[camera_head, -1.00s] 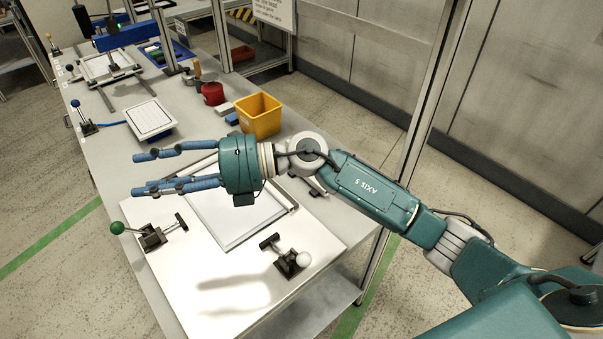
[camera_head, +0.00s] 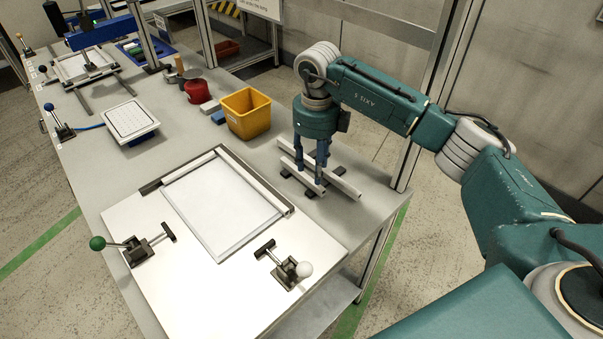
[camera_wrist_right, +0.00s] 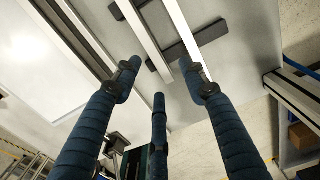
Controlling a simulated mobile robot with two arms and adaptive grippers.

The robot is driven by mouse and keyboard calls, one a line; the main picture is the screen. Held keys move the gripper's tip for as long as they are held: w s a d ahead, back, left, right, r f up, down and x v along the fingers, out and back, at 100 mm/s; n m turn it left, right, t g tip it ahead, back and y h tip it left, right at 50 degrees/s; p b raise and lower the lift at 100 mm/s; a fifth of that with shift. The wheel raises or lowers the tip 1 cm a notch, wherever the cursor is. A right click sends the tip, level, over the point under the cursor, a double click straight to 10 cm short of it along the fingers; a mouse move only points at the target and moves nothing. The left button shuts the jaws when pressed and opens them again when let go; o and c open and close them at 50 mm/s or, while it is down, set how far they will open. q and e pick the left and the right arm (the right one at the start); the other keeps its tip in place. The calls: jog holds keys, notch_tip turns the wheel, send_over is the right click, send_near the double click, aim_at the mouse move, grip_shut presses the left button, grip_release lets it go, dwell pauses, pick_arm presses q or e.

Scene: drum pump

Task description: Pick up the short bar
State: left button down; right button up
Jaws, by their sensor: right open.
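Two pale bars lie side by side on dark supports at the right of the table. The bar nearer the white frame looks like the short bar (camera_head: 298,175); the longer bar (camera_head: 346,187) lies just behind it. My right gripper (camera_head: 311,177) points down over the bars, open and empty. In the right wrist view, the short bar (camera_wrist_right: 141,36) runs between the spread fingers of the gripper (camera_wrist_right: 160,68), and the longer bar (camera_wrist_right: 178,30) passes by the right finger. Whether a finger touches a bar is unclear. My left gripper is out of view.
A white board with a framed panel (camera_head: 222,205) and two toggle clamps (camera_head: 145,250) lies in front. A yellow bin (camera_head: 247,113), red container (camera_head: 197,91) and small blocks stand behind. A metal post (camera_head: 432,100) rises beside the table's right edge.

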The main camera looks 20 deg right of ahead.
aim_at(311, 182)
jog(key=f, duration=0.1)
jog(key=f+p, duration=0.1)
jog(key=f, duration=0.1)
jog(key=f+p, duration=0.1)
jog(key=f, duration=0.1)
jog(key=shift+a, duration=0.3)
jog(key=shift+w+f, duration=0.1)
jog(key=shift+f, duration=0.15)
grip_shut()
